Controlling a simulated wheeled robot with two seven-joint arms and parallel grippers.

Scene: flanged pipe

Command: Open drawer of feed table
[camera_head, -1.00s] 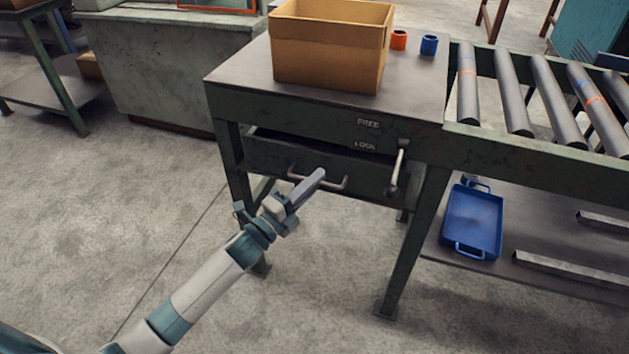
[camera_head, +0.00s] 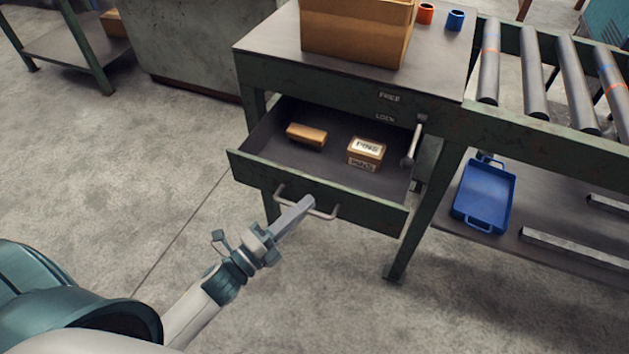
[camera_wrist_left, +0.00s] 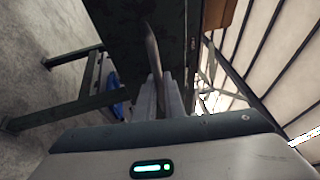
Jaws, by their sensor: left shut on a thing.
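The feed table (camera_head: 262,37) is dark green with a grey top. Its drawer (camera_head: 330,199) stands pulled well out, and its inside shows. A small brown block (camera_head: 306,135) and a labelled cardboard box (camera_head: 366,152) lie in it. My left gripper (camera_head: 302,206) is shut on the drawer's bar handle (camera_head: 325,214). In the left wrist view the handle (camera_wrist_left: 153,55) runs between the fingers (camera_wrist_left: 158,98). The lever (camera_head: 413,140) beside the FREE and LOCK labels hangs at the drawer's right. My right gripper is not in view.
A cardboard carton (camera_head: 357,30), an orange cup (camera_head: 425,14) and a blue cup (camera_head: 456,20) stand on the tabletop. A roller conveyor (camera_head: 528,75) joins at the right, with a blue tray (camera_head: 485,196) on its lower shelf.

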